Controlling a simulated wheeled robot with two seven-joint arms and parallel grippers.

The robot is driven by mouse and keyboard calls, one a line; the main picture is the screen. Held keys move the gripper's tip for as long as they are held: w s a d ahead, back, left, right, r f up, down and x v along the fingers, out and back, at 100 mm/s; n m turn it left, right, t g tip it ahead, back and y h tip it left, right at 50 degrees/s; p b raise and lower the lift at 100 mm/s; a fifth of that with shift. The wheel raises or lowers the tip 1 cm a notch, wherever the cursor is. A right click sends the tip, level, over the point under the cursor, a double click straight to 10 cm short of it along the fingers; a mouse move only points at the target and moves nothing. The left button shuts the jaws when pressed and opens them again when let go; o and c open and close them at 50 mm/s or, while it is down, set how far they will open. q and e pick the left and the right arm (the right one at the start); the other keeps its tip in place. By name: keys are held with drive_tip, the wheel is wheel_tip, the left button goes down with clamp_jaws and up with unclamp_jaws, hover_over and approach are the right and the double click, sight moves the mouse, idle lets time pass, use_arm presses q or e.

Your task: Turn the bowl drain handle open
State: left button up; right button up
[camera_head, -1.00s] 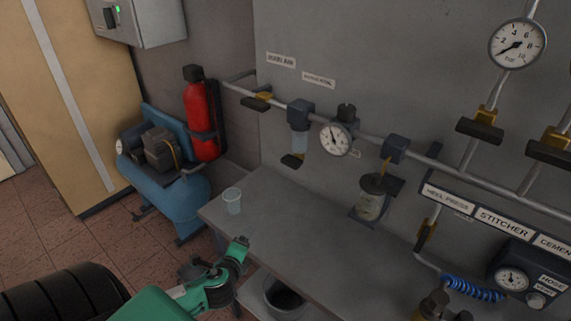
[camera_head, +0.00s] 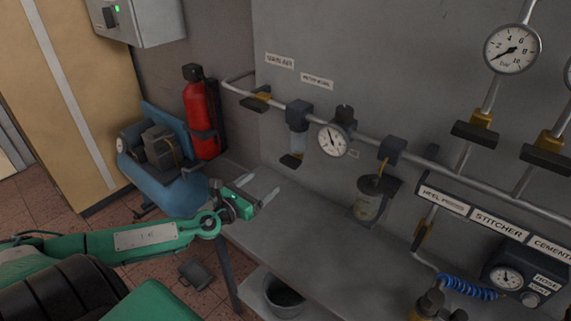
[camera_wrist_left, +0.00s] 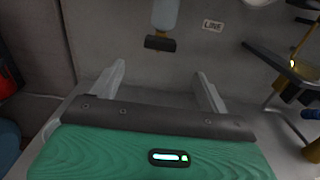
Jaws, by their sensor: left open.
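The filter bowl (camera_head: 298,143) hangs from the pipe on the wall. Its dark drain handle (camera_head: 291,161) sticks out crosswise at the bottom. In the left wrist view the drain handle (camera_wrist_left: 160,43) sits under the pale bowl (camera_wrist_left: 165,14), beyond the fingers and roughly midway between them. My left gripper (camera_head: 264,185) is open and empty, with both pale fingers pointing toward the wall, below and left of the handle in the head view. In the left wrist view the open gripper (camera_wrist_left: 160,72) does not touch the handle. My right gripper is not in view.
A grey bench (camera_head: 330,235) runs below the pipe. A pressure gauge (camera_head: 333,140) sits right of the bowl, then a jar (camera_head: 367,205). A yellow valve with a dark handle (camera_head: 257,102) is to its left. A red extinguisher (camera_head: 201,110) and blue compressor (camera_head: 165,180) stand left.

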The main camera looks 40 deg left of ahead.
sight(287, 164)
use_arm(q)
drive_tip(key=w+p, duration=0.1)
drive_tip(key=w, duration=0.2)
drive_tip(key=w+p, duration=0.1)
drive_tip(key=w, duration=0.2)
drive_tip(key=w+d+p, duration=0.1)
drive_tip(key=w, duration=0.3)
drive_tip(key=shift+w+r, duration=0.1)
drive_tip(key=shift+w, duration=0.9)
drive_tip(key=shift+c, duration=0.2)
drive_tip(key=c, duration=0.9)
